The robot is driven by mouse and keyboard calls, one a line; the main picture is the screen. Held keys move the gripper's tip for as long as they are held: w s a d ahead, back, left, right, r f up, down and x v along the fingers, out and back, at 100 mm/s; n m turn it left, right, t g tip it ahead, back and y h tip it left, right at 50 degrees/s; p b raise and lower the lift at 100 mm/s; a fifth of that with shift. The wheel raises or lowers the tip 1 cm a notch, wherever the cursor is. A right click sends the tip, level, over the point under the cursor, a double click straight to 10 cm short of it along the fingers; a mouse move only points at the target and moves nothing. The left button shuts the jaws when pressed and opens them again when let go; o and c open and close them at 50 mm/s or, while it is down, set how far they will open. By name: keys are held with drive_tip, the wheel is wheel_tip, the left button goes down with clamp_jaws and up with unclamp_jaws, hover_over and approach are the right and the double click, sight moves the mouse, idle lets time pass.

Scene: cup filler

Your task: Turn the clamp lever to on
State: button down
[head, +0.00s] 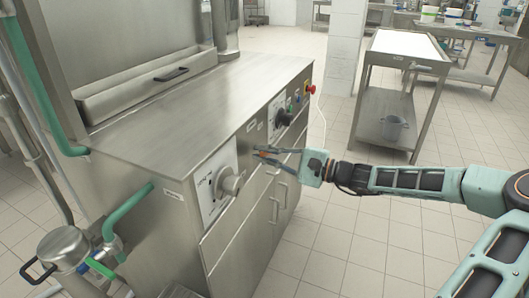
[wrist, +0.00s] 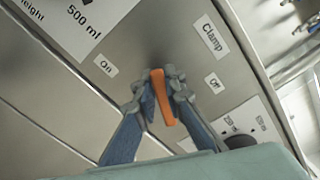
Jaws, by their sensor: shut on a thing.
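The clamp lever (wrist: 162,98) is an orange handle on the steel panel, seen in the wrist view between the "On" label (wrist: 105,66) on the left and the "Off" label (wrist: 214,82) on the right. The "Clamp" label (wrist: 211,37) is up and to the right. My gripper (wrist: 158,84) has its two fingers on either side of the lever and is shut on it. The lever's base is partly hidden by the fingers. In the head view my gripper (head: 262,155) is at the front of the steel machine, and the lever is too small to make out clearly.
The steel machine (head: 190,95) has a large dial (head: 228,184) left of my gripper and a black knob (head: 283,118) to the right. A red button (head: 310,89) is at its far end. A steel cart (head: 405,48) stands behind on the right. Tiled floor is free in front.

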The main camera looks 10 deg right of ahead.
drive_tip(key=n, duration=0.1)
drive_tip(key=f+n+b, duration=0.1)
drive_tip(key=n, duration=0.1)
drive_tip(key=f+n+b, duration=0.1)
drive_tip(key=shift+s+n, duration=0.15)
drive_tip(key=shift+n, duration=0.25)
idle(0.4)
drive_tip(key=c, duration=2)
unclamp_jaws()
drive_tip(key=v, duration=1.2)
drive_tip(key=shift+a, duration=0.1)
